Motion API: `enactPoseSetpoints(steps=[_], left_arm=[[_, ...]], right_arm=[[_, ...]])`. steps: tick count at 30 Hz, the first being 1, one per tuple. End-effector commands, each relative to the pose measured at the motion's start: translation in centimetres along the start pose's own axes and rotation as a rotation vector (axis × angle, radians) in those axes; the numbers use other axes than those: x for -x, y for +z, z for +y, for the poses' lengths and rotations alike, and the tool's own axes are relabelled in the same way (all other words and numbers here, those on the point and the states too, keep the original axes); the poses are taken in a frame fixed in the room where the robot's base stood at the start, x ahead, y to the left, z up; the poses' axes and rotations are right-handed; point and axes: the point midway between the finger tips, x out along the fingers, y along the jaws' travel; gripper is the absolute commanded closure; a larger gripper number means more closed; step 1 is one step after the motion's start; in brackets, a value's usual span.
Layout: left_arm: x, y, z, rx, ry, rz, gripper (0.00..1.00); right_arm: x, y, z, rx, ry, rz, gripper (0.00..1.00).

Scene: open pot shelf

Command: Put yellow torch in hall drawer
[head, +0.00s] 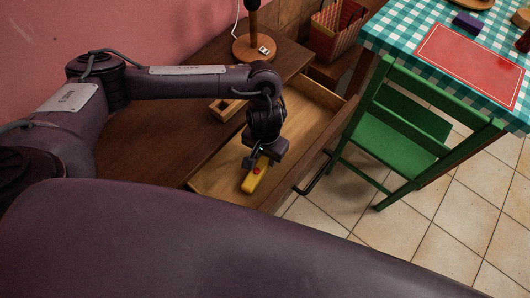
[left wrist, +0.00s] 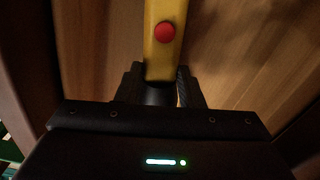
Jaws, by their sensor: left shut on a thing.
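The yellow torch (head: 255,177) with a red button is in my left gripper (head: 263,157), which is shut on it. The torch is inside the outline of the open hall drawer (head: 302,122), near its front left end. In the left wrist view the yellow torch (left wrist: 163,52) runs up from between the fingers of my left gripper (left wrist: 160,88), over the drawer's wooden floor (left wrist: 225,50). I cannot tell whether the torch touches the drawer floor. My right gripper is not in view.
The drawer slides out of a dark wooden hall table (head: 150,140). On the table are a lamp base (head: 258,47) and a small wooden box (head: 228,108). A green chair (head: 400,130) stands close to the drawer's right side. A red woven basket (head: 335,30) is behind.

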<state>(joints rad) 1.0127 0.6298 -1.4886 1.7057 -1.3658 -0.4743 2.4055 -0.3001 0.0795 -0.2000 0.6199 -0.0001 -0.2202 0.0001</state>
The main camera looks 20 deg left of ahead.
Motion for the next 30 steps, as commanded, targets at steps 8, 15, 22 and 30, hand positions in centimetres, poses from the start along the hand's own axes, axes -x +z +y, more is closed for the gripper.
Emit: enactPoseSetpoints(steps=[8, 15, 22, 30], left_arm=[[-0.81, 0.03, 0.05, -0.001, 0.001, -0.001, 0.95], [-0.81, 0.02, 0.04, -0.001, 0.001, 0.0, 0.95], [-0.81, 0.03, 0.03, -0.001, 0.0, -0.001, 0.4], [-0.7, 0.04, 0.01, 0.0, 0.0, -0.001, 0.4]], right_arm=[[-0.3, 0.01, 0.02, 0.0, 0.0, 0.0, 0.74], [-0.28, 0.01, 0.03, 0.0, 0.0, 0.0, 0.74], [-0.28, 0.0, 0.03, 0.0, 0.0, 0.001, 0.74], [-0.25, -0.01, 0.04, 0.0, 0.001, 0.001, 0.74]])
